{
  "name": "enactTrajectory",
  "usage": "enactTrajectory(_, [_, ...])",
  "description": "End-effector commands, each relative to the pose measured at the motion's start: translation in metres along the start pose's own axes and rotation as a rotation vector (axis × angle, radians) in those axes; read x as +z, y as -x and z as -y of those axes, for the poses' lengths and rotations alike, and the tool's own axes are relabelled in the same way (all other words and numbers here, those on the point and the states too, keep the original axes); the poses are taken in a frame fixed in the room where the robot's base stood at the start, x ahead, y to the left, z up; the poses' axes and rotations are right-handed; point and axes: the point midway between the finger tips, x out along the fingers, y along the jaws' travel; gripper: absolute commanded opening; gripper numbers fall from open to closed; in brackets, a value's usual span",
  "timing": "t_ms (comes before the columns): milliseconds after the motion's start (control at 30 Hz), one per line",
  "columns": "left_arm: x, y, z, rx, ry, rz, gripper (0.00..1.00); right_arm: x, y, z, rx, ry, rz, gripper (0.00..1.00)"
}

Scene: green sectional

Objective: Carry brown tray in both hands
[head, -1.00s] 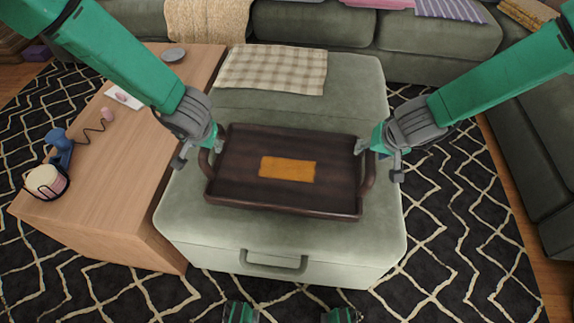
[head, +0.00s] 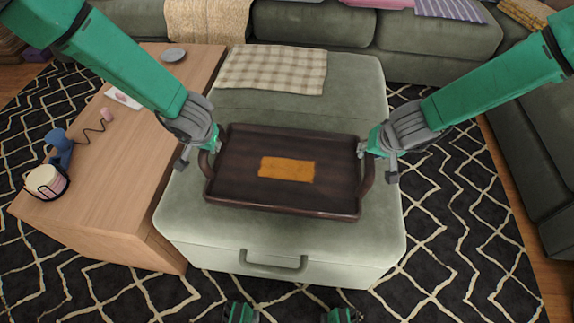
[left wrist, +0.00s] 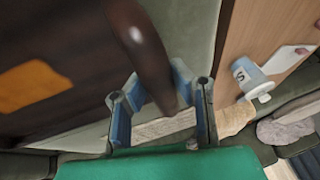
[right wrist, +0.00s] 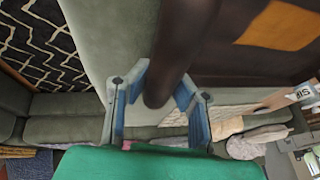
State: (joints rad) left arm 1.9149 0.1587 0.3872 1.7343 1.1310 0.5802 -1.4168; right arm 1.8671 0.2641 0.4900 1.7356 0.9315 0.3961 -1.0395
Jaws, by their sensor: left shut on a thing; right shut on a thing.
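The brown tray (head: 235,165) is a dark rectangle over the green ottoman in the head view, with a curved handle at each short end. It looks about level; I cannot tell whether it touches the cushion. An orange rectangle (head: 287,169) lies in its middle. My left gripper (head: 212,147) is shut on the left handle, which also shows between its fingers in the left wrist view (left wrist: 148,60). My right gripper (head: 366,150) is shut on the right handle, which passes between its fingers in the right wrist view (right wrist: 178,50). The fingers partly hide both handles.
The green ottoman (head: 285,240) is under the tray, with a checked cloth (head: 272,68) at its back. A wooden table (head: 130,165) stands close on the left, holding a blue handset, a candle and a dish. A sofa (head: 310,22) is behind. Patterned rug lies right and in front.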

Motion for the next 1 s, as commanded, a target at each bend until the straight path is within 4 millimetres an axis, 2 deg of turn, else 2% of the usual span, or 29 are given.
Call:
enactTrajectory(267, [-0.005,0.011,0.002,0.001,0.0,-0.002,0.0,-0.004,0.011,0.003,-0.001,0.0,-0.001,0.0])
enactTrajectory(700, [-0.019,0.045,0.009,0.001,0.0,-0.002,0.0,-0.018,0.045,0.01,-0.002,0.0,-0.001,0.0])
enactTrajectory(1000, [-0.019,0.046,0.009,0.001,0.0,-0.001,0.0,-0.019,0.046,0.011,-0.002,0.001,-0.001,0.0])
